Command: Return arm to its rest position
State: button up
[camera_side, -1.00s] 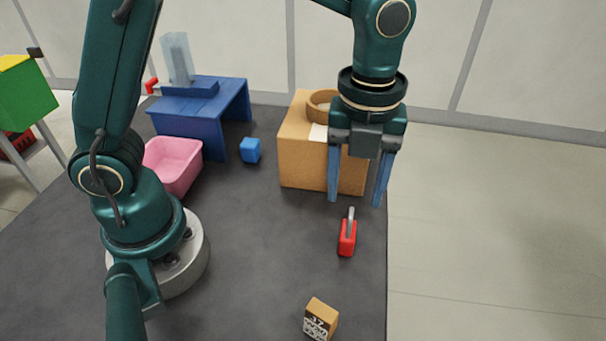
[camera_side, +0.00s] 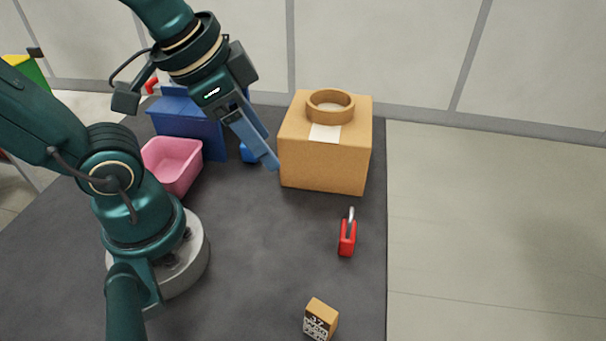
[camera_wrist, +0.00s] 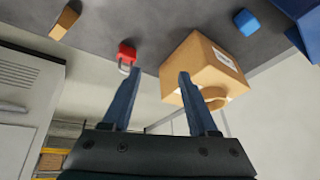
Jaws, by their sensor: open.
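My gripper (camera_side: 258,142) is in the air over the dark table, left of the cardboard box. It tilts down to the right. In the wrist view my gripper (camera_wrist: 154,82) shows two blue fingers spread apart with nothing between them, so it is open and empty. The cardboard box (camera_side: 322,165) stands at the table's far right, with a brown tape ring (camera_side: 331,105) and a white label (camera_side: 324,133) on top. The box also shows in the wrist view (camera_wrist: 205,68), beyond the fingers. In the side view the gripper overlaps the blue cube (camera_side: 248,154) and partly hides it.
A red padlock (camera_side: 347,238) and a small wooden block with printing (camera_side: 320,319) lie near the right edge of the table (camera_side: 265,250). A pink bin (camera_side: 172,164) and a blue stand (camera_side: 185,127) are at the left. The table's middle is clear.

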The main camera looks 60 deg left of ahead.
jog(key=n, duration=0.2)
jog(key=s+n, duration=0.1)
jog(key=shift+a+f+t, duration=0.3)
jog(key=shift+a+f, duration=0.05)
jog(key=shift+f, duration=0.05)
dwell(0.8)
